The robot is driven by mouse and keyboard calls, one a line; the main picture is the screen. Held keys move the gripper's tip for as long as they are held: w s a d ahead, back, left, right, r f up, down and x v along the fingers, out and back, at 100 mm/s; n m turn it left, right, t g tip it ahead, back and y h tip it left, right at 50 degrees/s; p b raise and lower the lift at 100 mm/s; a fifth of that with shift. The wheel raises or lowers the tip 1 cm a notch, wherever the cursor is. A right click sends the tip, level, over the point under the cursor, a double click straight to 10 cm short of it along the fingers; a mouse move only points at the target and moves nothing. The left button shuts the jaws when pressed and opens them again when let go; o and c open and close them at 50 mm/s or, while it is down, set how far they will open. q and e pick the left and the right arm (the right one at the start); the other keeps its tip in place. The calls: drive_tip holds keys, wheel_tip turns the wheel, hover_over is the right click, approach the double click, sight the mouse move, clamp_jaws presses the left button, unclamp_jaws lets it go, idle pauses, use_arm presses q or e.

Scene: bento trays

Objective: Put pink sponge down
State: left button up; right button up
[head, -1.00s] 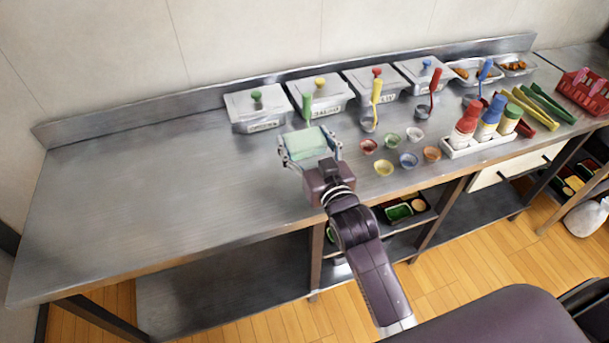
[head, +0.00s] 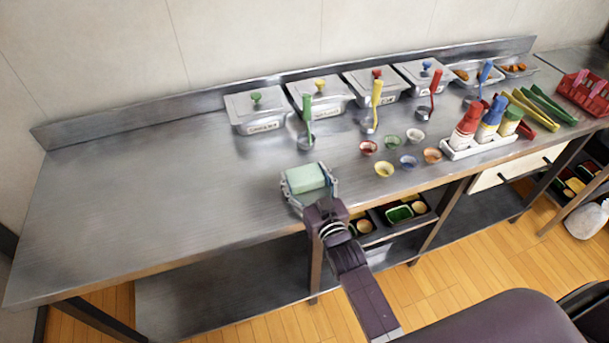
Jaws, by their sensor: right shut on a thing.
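My right gripper (head: 309,188) is shut on a pale green sponge (head: 306,177), with one finger on each side of it. The sponge is low over the steel counter (head: 170,205), near its front edge and in front of the green-handled ladle. I cannot tell whether it touches the counter. The sponge in the gripper looks green, not pink. Small pink items (head: 579,77) show in the red crate (head: 571,97) at the far right; I cannot tell what they are. My left gripper is not in view.
Lidded steel containers (head: 262,108) line the back. Ladles, small coloured bowls (head: 384,169) and a white rack (head: 480,147) of bottles stand right of the sponge. Tongs (head: 545,103) lie further right. The counter's left half is clear.

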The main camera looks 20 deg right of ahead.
drive_tip(key=shift+f, duration=0.1)
drive_tip(key=shift+o, duration=1.2)
drive_tip(key=o, duration=0.4)
drive_tip(key=shift+o, duration=0.2)
